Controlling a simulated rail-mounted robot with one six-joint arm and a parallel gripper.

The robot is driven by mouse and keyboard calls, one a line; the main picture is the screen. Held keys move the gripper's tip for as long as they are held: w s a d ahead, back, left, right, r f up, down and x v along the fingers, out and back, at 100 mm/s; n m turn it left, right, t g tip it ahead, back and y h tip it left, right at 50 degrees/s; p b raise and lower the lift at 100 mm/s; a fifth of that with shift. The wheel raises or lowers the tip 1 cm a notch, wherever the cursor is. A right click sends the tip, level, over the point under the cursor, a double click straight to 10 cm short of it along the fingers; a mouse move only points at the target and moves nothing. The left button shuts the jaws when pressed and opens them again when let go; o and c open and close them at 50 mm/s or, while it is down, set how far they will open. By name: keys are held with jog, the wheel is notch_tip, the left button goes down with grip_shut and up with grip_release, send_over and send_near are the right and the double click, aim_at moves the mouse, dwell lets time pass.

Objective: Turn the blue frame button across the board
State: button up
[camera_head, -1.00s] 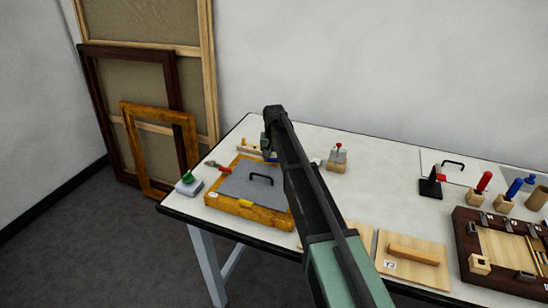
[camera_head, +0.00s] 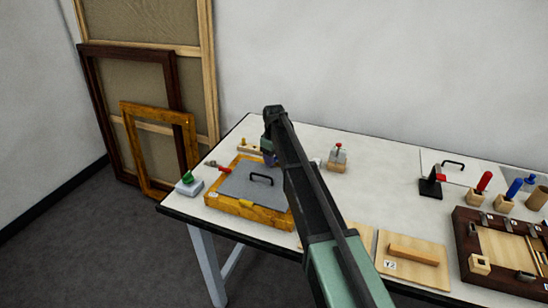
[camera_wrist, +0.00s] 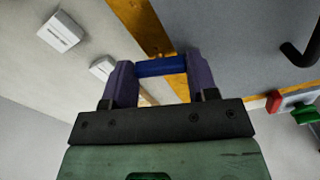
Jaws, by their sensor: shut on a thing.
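The blue frame button (camera_wrist: 161,67) is a short blue bar between my gripper's two purple fingers in the wrist view. My gripper (camera_wrist: 161,75) is shut on it, with a finger at each end. The button lies at the gilt frame (camera_wrist: 183,88), close to the edge of the grey board (camera_wrist: 235,50); whether it overlaps the board is unclear. In the head view the gilt frame (camera_head: 276,218) lies flat with the grey board (camera_head: 238,187) and its black handle inside. My gripper (camera_head: 268,157) is at the frame's far side, mostly hidden by my arm, which also hides the button.
A yellow button (camera_head: 245,203) sits on the frame's near side. A green-knobbed white block (camera_head: 188,186) and a red-handled tool (camera_head: 217,167) lie to the left. A red-topped wooden block (camera_head: 337,158) stands right of my arm. Wooden boards (camera_head: 412,262) lie at the right.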

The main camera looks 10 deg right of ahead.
jog(key=shift+n, duration=1.7)
jog(key=o, duration=0.9)
jog(key=shift+o, duration=0.2)
notch_tip(320, 180, up, 11)
jog(key=p, duration=1.1)
jog(key=shift+f, duration=0.15)
